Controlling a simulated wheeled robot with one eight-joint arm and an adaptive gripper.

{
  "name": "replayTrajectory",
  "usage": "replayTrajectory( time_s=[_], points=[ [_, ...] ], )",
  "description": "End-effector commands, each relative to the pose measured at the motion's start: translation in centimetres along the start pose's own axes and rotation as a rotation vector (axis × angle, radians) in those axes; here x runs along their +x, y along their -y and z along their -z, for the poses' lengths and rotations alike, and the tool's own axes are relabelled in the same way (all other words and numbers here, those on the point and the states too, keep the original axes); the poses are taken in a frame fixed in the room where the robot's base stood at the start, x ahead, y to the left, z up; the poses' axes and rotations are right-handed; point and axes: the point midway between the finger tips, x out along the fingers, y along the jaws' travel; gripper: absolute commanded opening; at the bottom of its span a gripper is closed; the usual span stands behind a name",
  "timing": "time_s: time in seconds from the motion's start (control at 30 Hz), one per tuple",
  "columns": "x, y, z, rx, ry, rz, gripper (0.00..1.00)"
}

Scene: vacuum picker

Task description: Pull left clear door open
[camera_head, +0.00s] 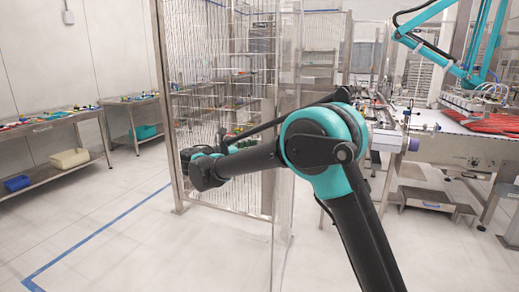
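A tall clear door panel (283,225) stands near the middle of the head view, seen almost edge-on, reaching from the top to near the floor. My arm crosses in front of it from the lower right and points left. The end of my arm, with my gripper (194,157), is left of the panel, near the steel post (168,100). The fingers are small and partly hidden by the dark wrist, so I cannot tell whether they are open or touch anything. No handle is clearly visible.
A wire-mesh fence (222,70) is behind my arm. Steel benches with parts and bins (68,158) line the left wall. A conveyor machine (450,145) with a teal picker arm (440,55) stands at the right. The white floor (150,250) at lower left is clear, with a blue line.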

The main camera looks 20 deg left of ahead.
Motion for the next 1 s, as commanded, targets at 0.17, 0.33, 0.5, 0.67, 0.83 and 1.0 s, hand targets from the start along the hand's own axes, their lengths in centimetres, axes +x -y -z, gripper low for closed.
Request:
replayTrajectory(
  time_s=[0.17, 0.33, 0.5, 0.67, 0.83, 1.0],
  points=[
    [0.1, -0.2, 0.1, 0.0, -0.001, -0.005, 0.61],
    [-1.0, -0.2, 0.1, 0.001, -0.003, -0.008, 0.59],
    [-4.1, -0.2, 0.1, 0.001, -0.002, -0.009, 0.59],
    [-7.5, -0.1, 0.1, 0.001, -0.001, -0.005, 0.59],
    [-10.3, -0.1, 0.0, 0.001, 0.0, -0.003, 0.59],
    [-11.8, 0.0, 0.0, 0.001, 0.001, -0.001, 0.59]
  ],
)
